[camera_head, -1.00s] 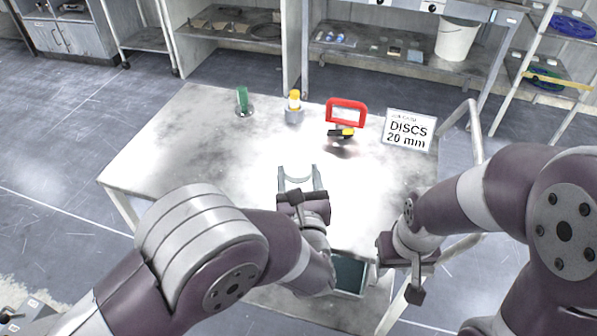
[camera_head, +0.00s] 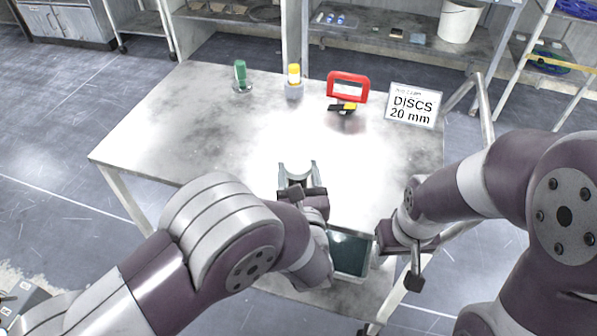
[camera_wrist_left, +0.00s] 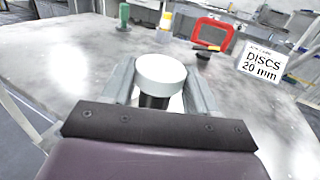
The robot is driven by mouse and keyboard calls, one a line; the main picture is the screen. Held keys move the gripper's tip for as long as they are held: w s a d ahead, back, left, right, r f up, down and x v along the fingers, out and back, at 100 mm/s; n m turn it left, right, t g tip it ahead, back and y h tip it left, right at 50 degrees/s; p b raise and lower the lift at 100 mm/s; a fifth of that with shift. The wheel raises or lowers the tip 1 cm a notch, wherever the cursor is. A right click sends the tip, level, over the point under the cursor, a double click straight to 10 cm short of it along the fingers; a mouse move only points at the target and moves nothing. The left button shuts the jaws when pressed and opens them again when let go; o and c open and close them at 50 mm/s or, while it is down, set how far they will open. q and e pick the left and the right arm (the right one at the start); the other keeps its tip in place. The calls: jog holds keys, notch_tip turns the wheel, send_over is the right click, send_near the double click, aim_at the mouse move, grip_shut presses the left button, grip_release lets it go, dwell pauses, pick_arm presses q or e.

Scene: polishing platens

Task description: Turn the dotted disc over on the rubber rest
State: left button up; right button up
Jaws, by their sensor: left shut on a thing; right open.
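A pale round disc (camera_wrist_left: 161,72) sits between the fingers of my left gripper (camera_wrist_left: 160,85), which is shut on it. Its upper face looks plain white; no dots can be made out. A short black cylinder, seemingly the rubber rest (camera_wrist_left: 154,101), shows directly under the disc; I cannot tell if they touch. In the head view, my left gripper (camera_head: 297,172) is over the near part of the table, and the disc (camera_head: 296,168) is pale against the glare. My right gripper (camera_head: 403,262) is open and empty, beyond the table's near right edge.
On the metal table (camera_head: 150,140) stand a green item (camera_head: 240,74), a yellow-topped bottle (camera_head: 294,78), a red frame (camera_head: 348,86) and a sign reading DISCS 20 mm (camera_head: 412,106). A dark open bin (camera_head: 350,253) is at the near edge. The table's left side is clear.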

pick_arm(q)
jog(key=o, duration=1.1)
